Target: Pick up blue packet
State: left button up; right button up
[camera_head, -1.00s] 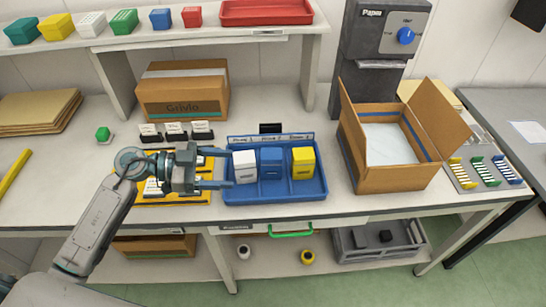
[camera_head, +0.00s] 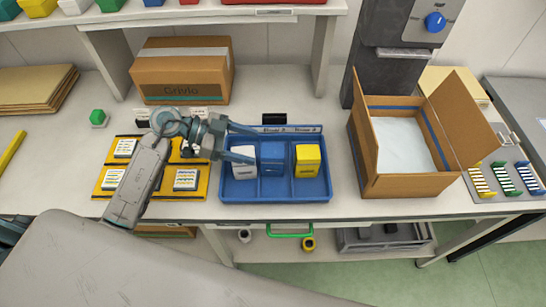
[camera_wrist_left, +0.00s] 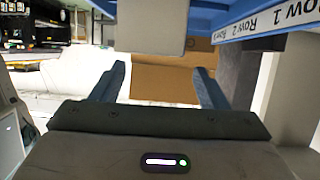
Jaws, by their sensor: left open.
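The blue packet (camera_head: 272,160) stands in the middle compartment of the blue tray (camera_head: 275,196), between a white packet (camera_head: 244,162) and a yellow packet (camera_head: 307,161). My left gripper (camera_head: 262,148) is open and empty. It reaches in from the left, one finger toward the tray's back edge and the other over the white packet, tips close to the blue packet. In the left wrist view the open fingers (camera_wrist_left: 162,78) show with nothing between them. A pale block, perhaps the white packet, hangs into the top edge there. My right gripper is not in view.
An open cardboard box (camera_head: 410,186) stands right of the tray. A closed box (camera_head: 182,82) stands behind my left arm. A yellow card holder (camera_head: 112,182) lies left of the tray. The row label (camera_wrist_left: 268,22) shows in the left wrist view.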

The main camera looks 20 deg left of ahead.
aim_at(270, 150)
pick_arm(q)
jog(key=shift+w+d+f, duration=0.1)
jog(key=shift+d, duration=0.15)
jog(key=shift+w+d+f, duration=0.1)
jog(key=shift+w+d, duration=0.05)
jog(key=shift+d, duration=0.1)
jog(key=shift+w+d+f+p, duration=0.1)
jog(key=shift+d+p, duration=0.3)
jog(key=shift+p, duration=0.1)
jog(key=p+x, duration=0.1)
jog(key=x, duration=0.2)
jog(key=shift+w, duration=0.15)
jog(key=shift+d+f, duration=0.3)
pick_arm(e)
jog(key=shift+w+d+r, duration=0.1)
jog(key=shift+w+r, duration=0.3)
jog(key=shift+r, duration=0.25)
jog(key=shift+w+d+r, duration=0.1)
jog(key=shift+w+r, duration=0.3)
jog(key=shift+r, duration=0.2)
pick_arm(q)
jog(key=c, duration=1.1)
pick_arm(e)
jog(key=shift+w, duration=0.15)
